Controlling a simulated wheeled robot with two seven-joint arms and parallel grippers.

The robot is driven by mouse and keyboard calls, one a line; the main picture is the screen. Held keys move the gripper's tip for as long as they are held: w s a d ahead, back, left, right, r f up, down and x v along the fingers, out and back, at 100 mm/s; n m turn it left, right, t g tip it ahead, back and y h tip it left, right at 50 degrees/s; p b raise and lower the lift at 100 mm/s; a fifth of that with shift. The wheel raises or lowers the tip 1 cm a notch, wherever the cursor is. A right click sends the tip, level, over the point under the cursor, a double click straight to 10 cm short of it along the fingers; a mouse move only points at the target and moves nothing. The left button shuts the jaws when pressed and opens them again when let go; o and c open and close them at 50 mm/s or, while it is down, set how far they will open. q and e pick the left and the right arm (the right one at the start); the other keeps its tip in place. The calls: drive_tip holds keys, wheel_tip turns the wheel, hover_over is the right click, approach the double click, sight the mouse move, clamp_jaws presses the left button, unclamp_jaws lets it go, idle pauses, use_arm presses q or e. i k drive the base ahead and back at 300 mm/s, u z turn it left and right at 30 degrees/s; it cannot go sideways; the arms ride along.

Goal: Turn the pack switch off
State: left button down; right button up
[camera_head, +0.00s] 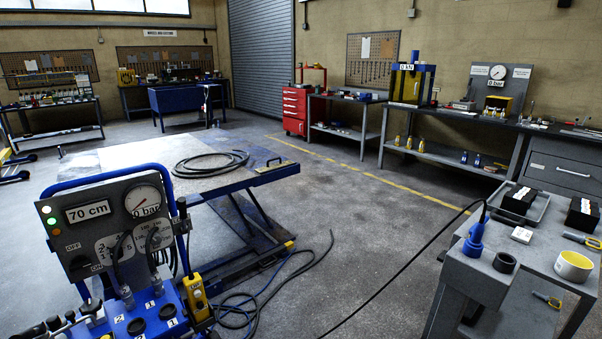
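The blue-framed power pack (95,222) stands at the lower left with a grey control panel facing me. A dark rotary switch (80,264) sits low on the panel's left side, under an OFF label (72,247). The way its handle points is too small to tell. The display (88,210) reads 70 cm and the round gauge (143,200) is marked 0 bar. Neither of my grippers is in view.
A yellow pendant (196,296) hangs at the pack's right side. A lift table (150,160) with a coiled black hose (210,163) stands behind. Hoses cross the floor.

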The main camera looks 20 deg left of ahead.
sight(78, 262)
drive_tip(key=u, duration=1.6)
drive_tip(key=k, duration=0.5)
drive_tip(key=z, duration=1.15)
drive_tip(key=i, duration=0.85)
drive_tip(key=u, duration=0.7)
